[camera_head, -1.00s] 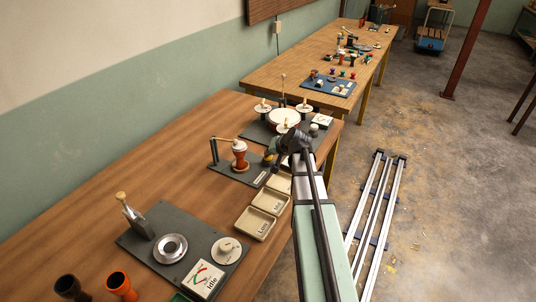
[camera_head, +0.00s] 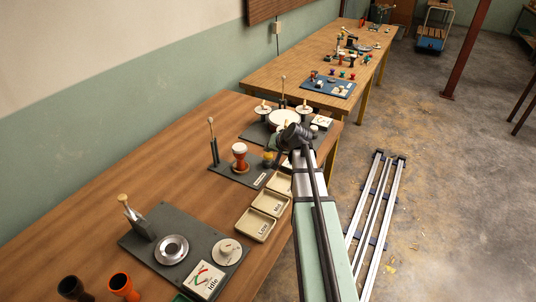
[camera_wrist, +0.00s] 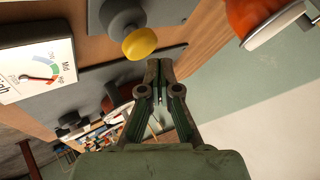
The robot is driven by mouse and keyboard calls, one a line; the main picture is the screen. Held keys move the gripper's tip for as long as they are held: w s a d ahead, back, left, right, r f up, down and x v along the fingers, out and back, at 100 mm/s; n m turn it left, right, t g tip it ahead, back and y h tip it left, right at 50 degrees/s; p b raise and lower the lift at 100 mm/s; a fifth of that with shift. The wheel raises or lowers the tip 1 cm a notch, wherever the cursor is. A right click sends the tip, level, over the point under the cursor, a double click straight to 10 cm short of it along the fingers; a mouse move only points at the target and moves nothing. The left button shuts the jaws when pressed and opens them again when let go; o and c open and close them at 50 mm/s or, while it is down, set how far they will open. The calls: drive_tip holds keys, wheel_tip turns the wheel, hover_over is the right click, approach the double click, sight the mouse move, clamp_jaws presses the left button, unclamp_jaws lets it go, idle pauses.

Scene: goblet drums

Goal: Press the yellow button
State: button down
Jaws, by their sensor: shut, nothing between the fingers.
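The yellow button (camera_wrist: 139,43) is a round knob on a dark grey cylinder, in the upper middle of the wrist view. In the head view a small yellow part (camera_head: 268,157) shows beside the orange drum, partly behind my arm. My gripper (camera_wrist: 159,65) is shut and empty. In the wrist view its fingertips appear just below and right of the button; I cannot tell whether they touch it. In the head view the fingertips are hidden by my wrist.
An orange goblet drum (camera_head: 240,160) with a pale top stands next to an upright striker (camera_head: 211,130); it also shows in the wrist view (camera_wrist: 262,12). A gauge (camera_wrist: 38,68) sits at left there. Labelled trays (camera_head: 256,224) lie along the table's front edge.

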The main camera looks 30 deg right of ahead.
sight(269, 155)
drive_tip(key=shift+r, duration=0.1)
drive_tip(key=shift+r+p, duration=1.3)
drive_tip(key=shift+r, duration=1.15)
drive_tip(key=shift+f, duration=0.1)
